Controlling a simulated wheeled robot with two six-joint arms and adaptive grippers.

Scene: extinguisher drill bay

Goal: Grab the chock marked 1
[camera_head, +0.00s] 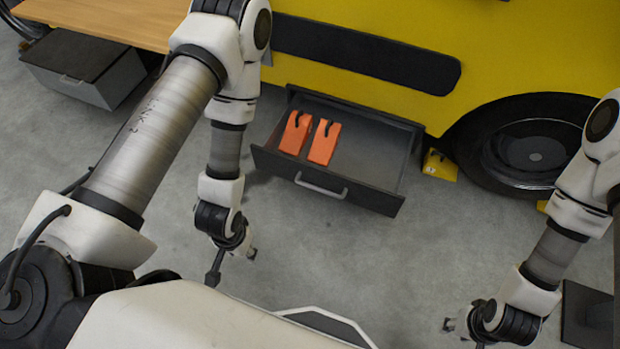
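A yellow chock (440,165) sits on the floor at the left side of the vehicle's black wheel. It bears a small pale mark, too small to read surely. Part of another yellow piece (542,206) shows below the wheel, mostly hidden behind my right arm. Two orange wedge-shaped blocks (296,133) (324,142) with dark handles lie side by side in the open drawer; I see no number on them. My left gripper (232,267) hangs in front of the drawer, open and empty. My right gripper (464,334) is at the bottom right, open and empty, well short of the chock.
The dark drawer (375,194) sticks out from the yellow vehicle (520,45), left of the yellow chock. A wooden bench top (110,20) and grey box (85,68) are at top left. A dark flat object (586,318) lies at lower right. Floor between is clear.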

